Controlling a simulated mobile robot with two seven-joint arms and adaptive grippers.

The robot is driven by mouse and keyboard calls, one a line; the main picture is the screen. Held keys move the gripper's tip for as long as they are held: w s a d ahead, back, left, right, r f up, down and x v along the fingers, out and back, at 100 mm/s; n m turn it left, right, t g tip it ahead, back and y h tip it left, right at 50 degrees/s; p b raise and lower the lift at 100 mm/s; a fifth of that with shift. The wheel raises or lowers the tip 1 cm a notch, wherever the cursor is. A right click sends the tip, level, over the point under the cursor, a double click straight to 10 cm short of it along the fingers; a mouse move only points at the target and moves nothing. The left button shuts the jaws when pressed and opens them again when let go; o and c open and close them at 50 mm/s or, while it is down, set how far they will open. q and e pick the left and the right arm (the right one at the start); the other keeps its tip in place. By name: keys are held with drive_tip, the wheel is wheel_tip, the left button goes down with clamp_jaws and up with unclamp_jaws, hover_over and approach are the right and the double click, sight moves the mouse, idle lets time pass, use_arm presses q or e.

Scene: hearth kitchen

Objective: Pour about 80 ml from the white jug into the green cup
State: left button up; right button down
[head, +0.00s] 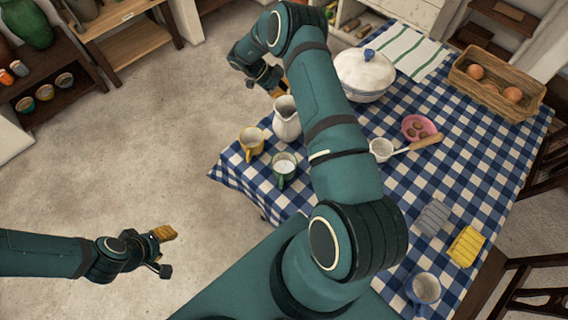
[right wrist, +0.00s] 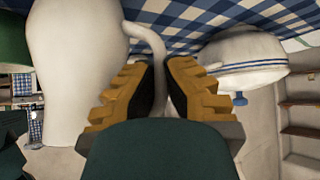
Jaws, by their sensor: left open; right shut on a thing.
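The white jug (head: 287,122) is upright at the table's left part, just behind the green cup; I cannot tell whether its base touches the cloth. It fills the left of the right wrist view (right wrist: 75,70). My right gripper (head: 266,86) is shut on the jug's handle (right wrist: 158,60), which runs between its fingers (right wrist: 160,95). The green cup (head: 284,180) stands upright on the checked cloth, with something white visible inside. My left gripper (head: 166,252) is open and empty, over the floor left of the table.
A yellow mug (head: 251,141) stands close left of the green cup. A lidded white tureen (head: 364,74) is right of the jug. A ladle (head: 382,150), pink dish (head: 419,127), egg basket (head: 494,83) and another mug (head: 424,290) are on the table (head: 470,165).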

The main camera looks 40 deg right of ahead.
use_arm(q)
drive_tip(key=shift+f+b, duration=0.7)
drive_tip(key=shift+f, duration=0.45)
use_arm(e)
drive_tip(key=shift+w+d+f+n+g+y, duration=0.3)
drive_tip(key=shift+f+g, duration=0.1)
drive_tip(key=shift+f, duration=0.1)
drive_tip(key=shift+r, duration=0.1)
idle(0.7)
